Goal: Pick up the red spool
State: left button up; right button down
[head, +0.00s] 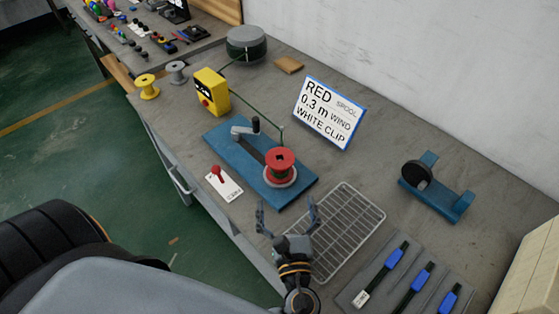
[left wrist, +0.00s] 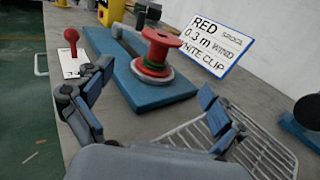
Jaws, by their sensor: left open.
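The red spool (head: 280,163) stands upright on a round grey disc on the blue winding base (head: 222,139). My right gripper is in neither view.
A wire rack (head: 348,232) lies right of the gripper. A red-knobbed lever (head: 216,172) on a white plate is left. A sign (head: 328,112) reads RED SPOOL, 0.3 m WIND, WHITE CLIP. Yellow (head: 147,87) and grey (head: 177,72) spools stand farther back, near a yellow box (head: 211,91).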

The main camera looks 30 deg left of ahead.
aim_at(280, 160)
pick_arm(q)
jog(key=x, duration=0.7)
jog(key=shift+w+a, duration=0.2)
jog(key=shift+w, duration=0.05)
jog(key=x, duration=0.5)
jog(key=shift+r, duration=0.15)
jog(key=shift+c, duration=0.2)
jog(key=c, duration=1.2)
jog(key=shift+r, duration=0.1)
